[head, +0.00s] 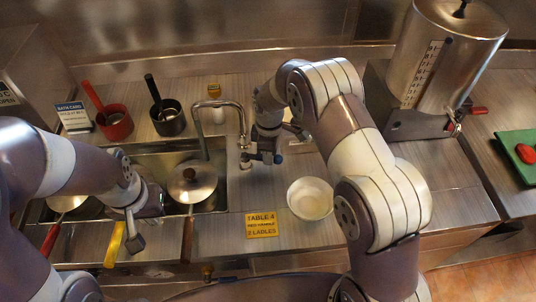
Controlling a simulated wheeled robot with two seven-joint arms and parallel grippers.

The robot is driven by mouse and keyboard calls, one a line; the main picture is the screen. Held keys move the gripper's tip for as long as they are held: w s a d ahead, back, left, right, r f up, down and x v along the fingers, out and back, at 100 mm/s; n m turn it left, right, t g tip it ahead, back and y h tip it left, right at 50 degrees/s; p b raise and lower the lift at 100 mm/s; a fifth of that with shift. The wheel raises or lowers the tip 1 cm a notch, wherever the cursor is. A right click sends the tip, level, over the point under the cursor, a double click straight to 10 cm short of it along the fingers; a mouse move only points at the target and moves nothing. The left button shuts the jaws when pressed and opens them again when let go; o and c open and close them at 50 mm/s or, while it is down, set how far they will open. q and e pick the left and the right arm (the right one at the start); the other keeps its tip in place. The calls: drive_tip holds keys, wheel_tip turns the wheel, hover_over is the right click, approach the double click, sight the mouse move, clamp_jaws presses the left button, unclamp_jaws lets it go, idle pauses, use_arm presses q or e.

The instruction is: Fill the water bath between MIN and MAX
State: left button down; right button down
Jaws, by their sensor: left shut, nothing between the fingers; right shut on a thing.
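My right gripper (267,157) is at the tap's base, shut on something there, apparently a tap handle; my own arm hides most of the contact. My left gripper (134,238) is shut and empty over the front left of the sink, close to a yellow handle (115,245).
A lidded pan (193,181) and a red-handled pan (66,203) sit at the sink. Red (115,126) and black (170,122) pots stand behind. A white bowl (310,198) and yellow card (261,225) lie right. A steel urn (465,50) stands back right.

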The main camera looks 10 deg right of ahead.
drive_tip(key=shift+w+r, duration=0.2)
drive_tip(key=shift+w, duration=0.05)
drive_tip(key=c, duration=1)
unclamp_jaws()
drive_tip(key=shift+o, duration=0.2)
drive_tip(key=shift+s+d, duration=0.15)
drive_tip(key=shift+s, duration=0.05)
drive_tip(key=shift+f, duration=0.1)
wheel_tip(320, 180, up, 8)
drive_tip(key=shift+b, duration=1.05)
wheel_tip(320, 180, up, 5)
drive_tip(key=p, duration=0.3)
drive_tip(key=shift+f, duration=0.1)
